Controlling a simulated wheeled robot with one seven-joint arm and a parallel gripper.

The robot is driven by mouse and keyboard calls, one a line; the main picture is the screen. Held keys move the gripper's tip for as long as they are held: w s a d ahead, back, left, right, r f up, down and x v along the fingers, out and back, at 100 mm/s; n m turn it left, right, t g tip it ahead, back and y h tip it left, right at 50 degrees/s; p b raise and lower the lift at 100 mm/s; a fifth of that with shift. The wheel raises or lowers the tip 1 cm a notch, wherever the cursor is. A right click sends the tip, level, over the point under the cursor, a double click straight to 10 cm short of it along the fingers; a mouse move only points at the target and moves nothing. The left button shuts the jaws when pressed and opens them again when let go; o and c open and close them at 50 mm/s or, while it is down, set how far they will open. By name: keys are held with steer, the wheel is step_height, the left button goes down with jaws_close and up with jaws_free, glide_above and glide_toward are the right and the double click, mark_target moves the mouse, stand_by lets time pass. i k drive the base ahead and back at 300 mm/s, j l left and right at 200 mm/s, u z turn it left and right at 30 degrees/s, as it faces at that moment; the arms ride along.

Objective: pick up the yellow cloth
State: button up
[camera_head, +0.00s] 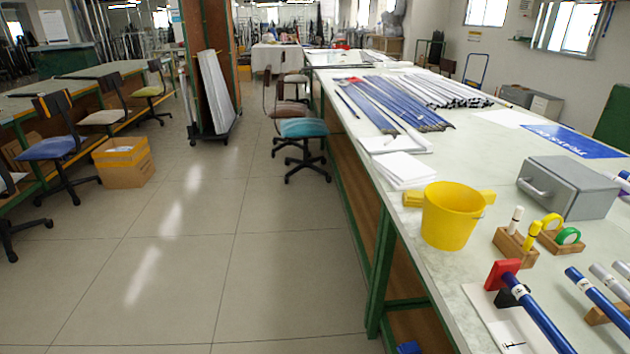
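A yellow piece, likely the yellow cloth (413,199), shows at the left side of a yellow bucket (449,222) on the long white-topped table (385,255). The bucket stands upright near the table's left edge. My gripper is not in view.
Right of the bucket are a grey box (570,190), wooden blocks with markers (517,245) and tape rolls (562,236). A blue rod with a red end (535,315) lies in front. White sheets (403,170) and rods lie behind. Floor left is open.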

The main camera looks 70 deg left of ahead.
mark_target(411, 199)
steer(key=u, duration=1.35)
steer(key=z, duration=1.65)
steer(key=u, duration=1.65)
steer(key=i+j+u, duration=0.15)
steer(key=i+j, duration=0.45)
steer(key=i+j+u, duration=0.1)
steer(key=i+j, duration=0.4)
steer(key=i, duration=0.3)
